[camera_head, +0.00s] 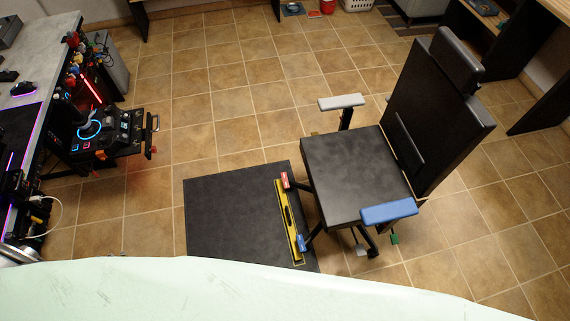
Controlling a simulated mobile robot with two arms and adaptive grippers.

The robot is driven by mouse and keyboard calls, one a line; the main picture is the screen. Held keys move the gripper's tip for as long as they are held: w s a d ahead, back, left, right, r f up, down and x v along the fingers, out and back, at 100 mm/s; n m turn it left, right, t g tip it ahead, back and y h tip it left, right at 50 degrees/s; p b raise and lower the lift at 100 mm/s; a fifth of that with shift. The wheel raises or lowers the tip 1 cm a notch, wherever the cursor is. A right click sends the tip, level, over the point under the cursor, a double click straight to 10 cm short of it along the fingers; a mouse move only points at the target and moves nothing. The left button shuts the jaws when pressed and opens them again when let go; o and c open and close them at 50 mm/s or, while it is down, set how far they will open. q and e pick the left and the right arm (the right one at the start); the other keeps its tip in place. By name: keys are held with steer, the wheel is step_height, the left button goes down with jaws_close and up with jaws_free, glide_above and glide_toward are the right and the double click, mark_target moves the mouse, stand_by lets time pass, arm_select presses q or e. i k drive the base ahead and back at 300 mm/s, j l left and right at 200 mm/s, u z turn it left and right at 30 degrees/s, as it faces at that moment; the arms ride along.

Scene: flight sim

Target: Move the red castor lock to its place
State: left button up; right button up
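The red castor lock (284,180) is a small red block at the foot of the black chair (342,170), at the chair's left side on the dark floor mat (230,215). A blue castor lock (301,243) sits at another foot, near the mat's right edge. A green one (394,239) and a white one (361,251) show at the feet under the right side of the chair. A yellow bar (288,215) lies on the mat between the red and blue locks. Neither of my grippers is in view.
The chair has a white armrest (341,102) and a blue armrest (389,212). A desk (30,75) and a control console (105,130) stand at the left. Tiled floor (220,90) is clear beyond the mat. A pale green surface (200,295) blocks the bottom.

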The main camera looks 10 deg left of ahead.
mark_target(284, 177)
steer(key=i+j+z, duration=0.15)
steer(key=j, duration=0.2)
steer(key=i+j+z, duration=0.2)
steer(key=j, duration=0.15)
steer(key=i+j+z, duration=0.15)
steer(key=j, duration=0.25)
steer(key=i+j+z, duration=0.2)
steer(key=j, duration=0.2)
steer(key=j+z, duration=0.15)
steer(key=j, duration=0.25)
steer(key=i+j+z, duration=0.2)
steer(key=j, duration=0.25)
steer(key=i+j+z, duration=0.15)
steer(key=j, duration=0.25)
steer(key=i+j+z, duration=0.2)
steer(key=j, duration=0.25)
steer(key=j+z, duration=0.15)
steer(key=j, duration=0.25)
steer(key=i+j+z, duration=0.2)
steer(key=j, duration=0.25)
steer(key=k, duration=0.05)
